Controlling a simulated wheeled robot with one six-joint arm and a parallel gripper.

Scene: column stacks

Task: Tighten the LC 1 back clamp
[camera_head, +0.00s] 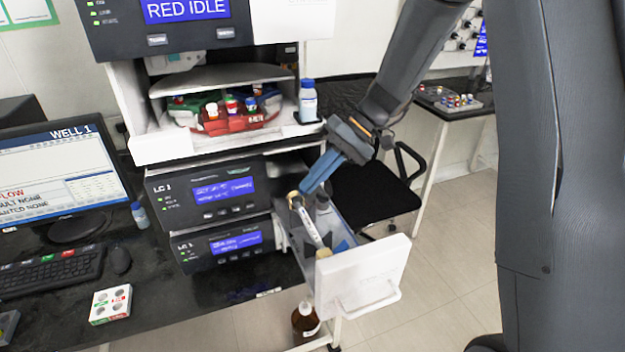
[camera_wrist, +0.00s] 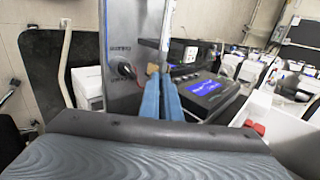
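The LC 1 unit (camera_head: 213,195) is a dark front with a lit blue screen. Beside it a pale drawer (camera_head: 362,277) is pulled out, with a white column (camera_head: 309,226) lying along it. The tan back clamp (camera_head: 294,198) is at the column's rear end, and another tan clamp (camera_head: 323,254) is at its front end. My gripper (camera_head: 303,188) points down at the back clamp from the right. In the wrist view its blue fingers (camera_wrist: 159,76) are close together, with a small tan piece (camera_wrist: 152,69) at their tips. Whether they grip the clamp is unclear.
A brown bottle (camera_head: 305,320) stands below the drawer. A shelf with a red tray (camera_head: 232,122) of vials and a blue-white bottle (camera_head: 307,100) is above. A black chair (camera_head: 376,190) stands behind the drawer. A monitor (camera_head: 62,170) and keyboard (camera_head: 50,270) are at left.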

